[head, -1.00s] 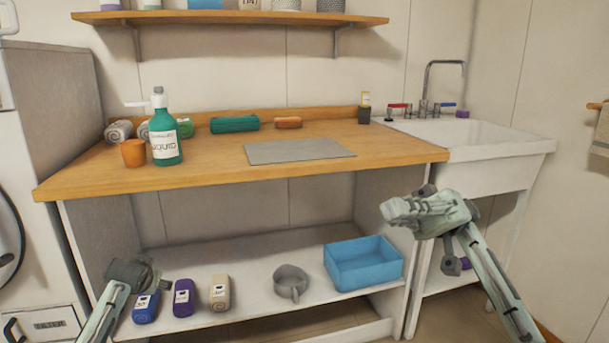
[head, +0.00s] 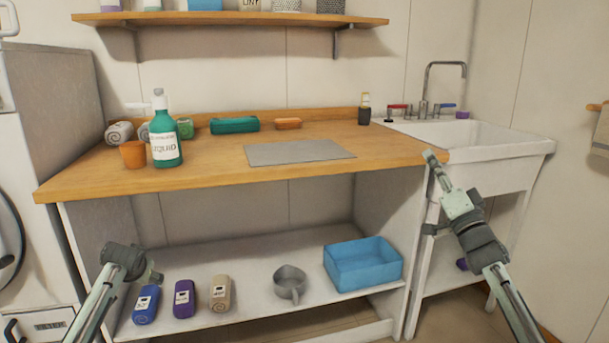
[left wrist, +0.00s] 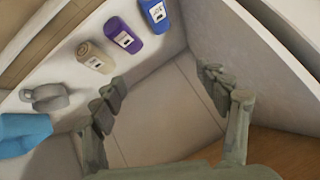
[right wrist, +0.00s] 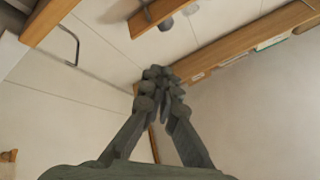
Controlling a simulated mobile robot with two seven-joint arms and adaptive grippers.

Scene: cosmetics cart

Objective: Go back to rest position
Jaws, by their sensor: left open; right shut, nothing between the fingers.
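My right gripper (head: 432,160) is in front of the right end of the wooden counter, pointing up and to the left. In the right wrist view its fingers (right wrist: 160,78) meet, with nothing between them. My left gripper (head: 152,274) is low at the left, in front of the lower shelf and beside the blue rolled towel (head: 146,304). In the left wrist view its fingers (left wrist: 160,85) are spread wide and empty, with bare panel between them. Neither gripper holds anything.
The wooden counter (head: 220,160) carries a green bottle (head: 166,140), an orange cup (head: 133,154) and a grey mat (head: 300,151). The lower shelf holds rolled towels, a grey mug (head: 289,284) and a blue bin (head: 362,263). A white sink (head: 500,140) stands at the right.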

